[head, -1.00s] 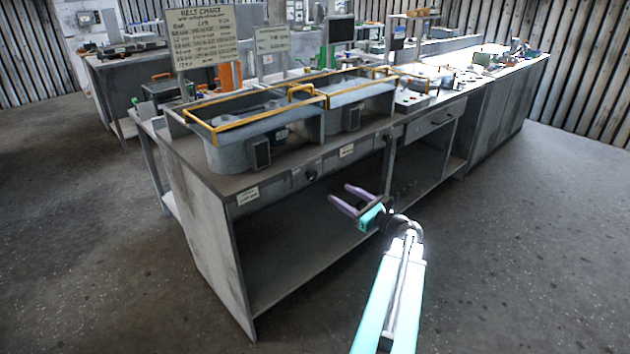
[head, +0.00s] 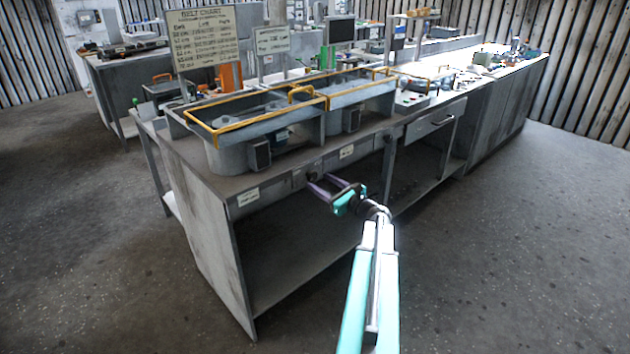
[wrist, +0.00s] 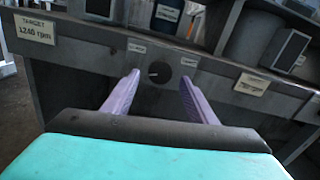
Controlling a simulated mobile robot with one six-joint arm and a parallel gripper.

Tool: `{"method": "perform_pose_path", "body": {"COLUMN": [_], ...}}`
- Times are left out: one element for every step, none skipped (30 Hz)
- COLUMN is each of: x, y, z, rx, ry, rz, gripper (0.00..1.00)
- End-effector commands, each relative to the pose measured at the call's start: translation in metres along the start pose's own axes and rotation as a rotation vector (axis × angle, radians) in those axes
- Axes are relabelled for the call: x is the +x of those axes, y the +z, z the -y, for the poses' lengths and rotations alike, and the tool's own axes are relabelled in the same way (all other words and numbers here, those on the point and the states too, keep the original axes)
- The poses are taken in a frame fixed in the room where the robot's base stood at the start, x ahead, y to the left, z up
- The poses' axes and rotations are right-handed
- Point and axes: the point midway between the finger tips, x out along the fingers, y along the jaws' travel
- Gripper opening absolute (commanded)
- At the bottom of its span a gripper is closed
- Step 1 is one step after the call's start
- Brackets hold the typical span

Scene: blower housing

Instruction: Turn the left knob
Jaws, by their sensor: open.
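A round dark knob (wrist: 159,72) with a pale mark on its face sits on the bench's front panel, centred between my fingertips in the wrist view. In the head view the knob (head: 313,169) shows small on the panel, just behind my fingers. My gripper (head: 318,181) is open, its two purple fingers pointing at the panel. In the wrist view my gripper (wrist: 160,77) has one finger to each side of the knob, with nothing held. I cannot tell whether the fingertips reach the knob's depth. No second knob is clearly visible.
A label reading "TARGET 1240 rpm" (wrist: 37,30) is left of the knob; another plate (wrist: 252,84) is right. Grey blower housings with yellow-edged frames (head: 240,124) stand on the bench top. The open shelf space (head: 300,255) lies below the panel. The floor in front is clear.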

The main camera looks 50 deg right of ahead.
Motion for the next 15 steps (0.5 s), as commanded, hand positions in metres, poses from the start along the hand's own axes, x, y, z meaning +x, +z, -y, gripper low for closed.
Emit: {"method": "perform_pose_path", "body": {"x": [0.009, 0.012, 0.016, 0.018, 0.021, 0.023, 0.025, 0.027, 0.028, 0.029, 0.030, 0.030, 0.031, 0.031, 0.031], "y": [0.000, 0.000, 0.000, 0.000, 0.000, 0.000, 0.000, 0.000, 0.000, 0.000, 0.000, 0.000, 0.000, 0.000, 0.000], "z": [0.001, 0.001, 0.001, 0.001, 0.001, 0.001, 0.001, 0.000, 0.000, 0.000, 0.000, 0.000, 0.000, 0.000, 0.000], "rx": [0.000, 0.000, 0.000, 0.000, 0.000, 0.000, 0.000, 0.000, 0.000, 0.000, 0.000, 0.000, 0.000, 0.000, 0.000], "ry": [0.002, 0.001, 0.001, 0.001, 0.001, 0.001, 0.001, 0.001, 0.001, 0.001, 0.000, 0.000, 0.000, 0.000, 0.000], "rz": [0.000, 0.000, 0.000, 0.000, 0.000, 0.000, 0.000, 0.000, 0.000, 0.000, 0.000, 0.000, -0.001, -0.001, -0.001], "gripper": [0.52, 0.52, 0.52, 0.52, 0.52, 0.52, 0.52, 0.52, 0.52, 0.52, 0.52, 0.52, 0.52, 0.52, 0.52]}}
